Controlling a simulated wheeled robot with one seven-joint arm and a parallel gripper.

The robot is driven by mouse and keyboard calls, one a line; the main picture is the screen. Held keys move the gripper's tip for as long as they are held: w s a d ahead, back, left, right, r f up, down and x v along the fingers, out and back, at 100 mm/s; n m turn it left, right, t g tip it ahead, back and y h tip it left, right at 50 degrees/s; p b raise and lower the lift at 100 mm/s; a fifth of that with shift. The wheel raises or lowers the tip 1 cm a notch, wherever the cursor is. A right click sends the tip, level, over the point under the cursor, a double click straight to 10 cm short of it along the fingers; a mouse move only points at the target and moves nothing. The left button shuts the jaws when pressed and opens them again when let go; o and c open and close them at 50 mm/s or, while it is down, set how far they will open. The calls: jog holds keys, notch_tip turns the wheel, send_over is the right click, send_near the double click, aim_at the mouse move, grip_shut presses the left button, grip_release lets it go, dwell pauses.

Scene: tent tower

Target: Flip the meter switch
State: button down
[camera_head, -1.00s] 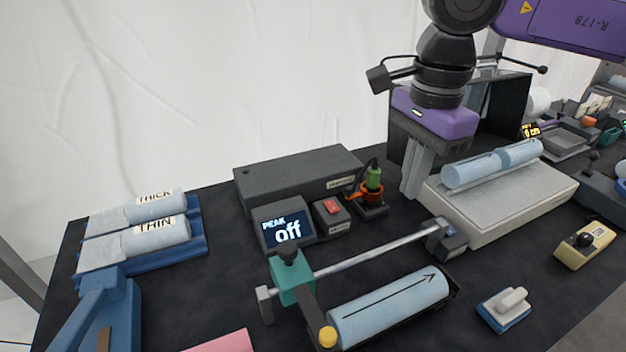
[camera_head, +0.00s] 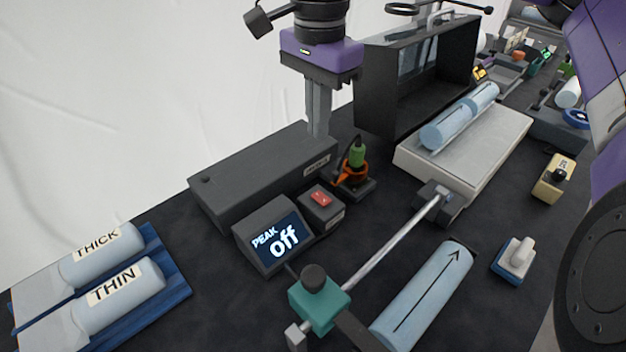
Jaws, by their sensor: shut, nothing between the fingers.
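The meter (camera_head: 268,237) is a dark box whose screen reads "PEAK off". Beside it on the right is a small dark switch box (camera_head: 324,214) with a red rocker switch (camera_head: 320,198) on top. My gripper (camera_head: 318,134) points down, its fingers together and empty. In the picture it is above and behind the switch, over the long dark box (camera_head: 262,172), apart from the switch. The exact height of the fingertips is hard to tell.
A green and orange plug piece (camera_head: 355,165) stands right of the switch. A teal clamp (camera_head: 318,303) on a metal rail (camera_head: 392,243) is in front, beside a blue cylinder (camera_head: 428,293). THICK and THIN rolls (camera_head: 118,283) lie left. A black open box (camera_head: 392,92) stands behind right.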

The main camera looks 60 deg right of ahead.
aim_at(317, 195)
jog(key=shift+f, duration=0.15)
notch_tip(317, 195, down, 14)
jog(key=shift+r+p, duration=0.1)
jog(key=shift+p, duration=0.25)
dwell(0.3)
